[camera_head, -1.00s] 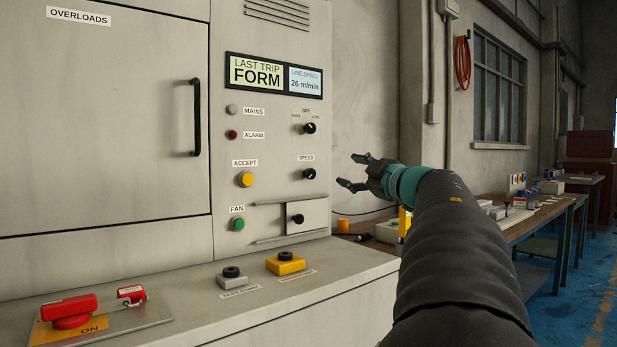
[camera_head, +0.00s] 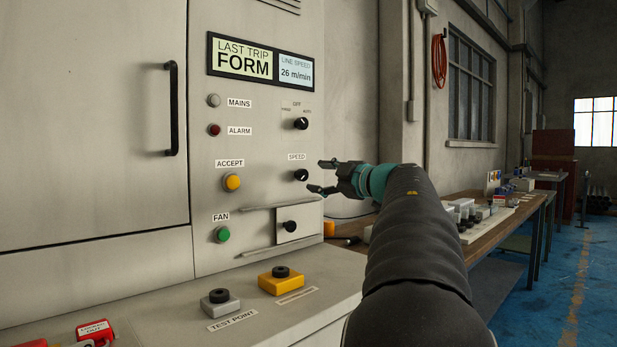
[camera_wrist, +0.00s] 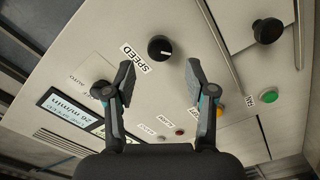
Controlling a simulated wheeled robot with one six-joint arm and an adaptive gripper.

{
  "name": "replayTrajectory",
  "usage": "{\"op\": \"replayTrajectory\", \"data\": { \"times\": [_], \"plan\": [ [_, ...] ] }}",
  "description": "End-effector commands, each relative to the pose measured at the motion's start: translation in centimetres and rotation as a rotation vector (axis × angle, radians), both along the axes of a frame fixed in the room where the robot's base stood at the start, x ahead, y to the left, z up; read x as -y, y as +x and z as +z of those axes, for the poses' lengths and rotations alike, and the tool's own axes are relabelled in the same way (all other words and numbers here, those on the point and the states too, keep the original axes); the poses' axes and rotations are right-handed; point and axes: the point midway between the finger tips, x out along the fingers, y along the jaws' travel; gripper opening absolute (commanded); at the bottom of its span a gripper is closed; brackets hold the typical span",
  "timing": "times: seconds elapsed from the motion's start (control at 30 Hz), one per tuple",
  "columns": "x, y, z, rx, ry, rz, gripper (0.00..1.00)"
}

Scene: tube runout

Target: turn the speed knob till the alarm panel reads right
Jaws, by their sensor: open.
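The display panel (camera_head: 260,62) reads "LAST TRIP FORM" on the left and "LINE SPEED 26 m/min" on the right.
Above SPEED is a black selector knob (camera_head: 301,124). A yellow ACCEPT button (camera_head: 232,182) and a green FAN button (camera_head: 222,234) are to the left. Below is a slide plate with a black knob (camera_head: 290,226). A yellow box (camera_head: 280,282) stands on the ledge.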

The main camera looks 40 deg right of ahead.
Motion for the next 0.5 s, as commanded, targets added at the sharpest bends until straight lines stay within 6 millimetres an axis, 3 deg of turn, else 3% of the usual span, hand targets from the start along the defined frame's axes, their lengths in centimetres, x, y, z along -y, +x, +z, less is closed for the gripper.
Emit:
{"op": "replayTrajectory", "data": {
  "times": [0.5],
  "plan": [
    [-0.3, 4.8, 0.0, 0.001, 0.0, -0.002, 0.55]
  ]
}}
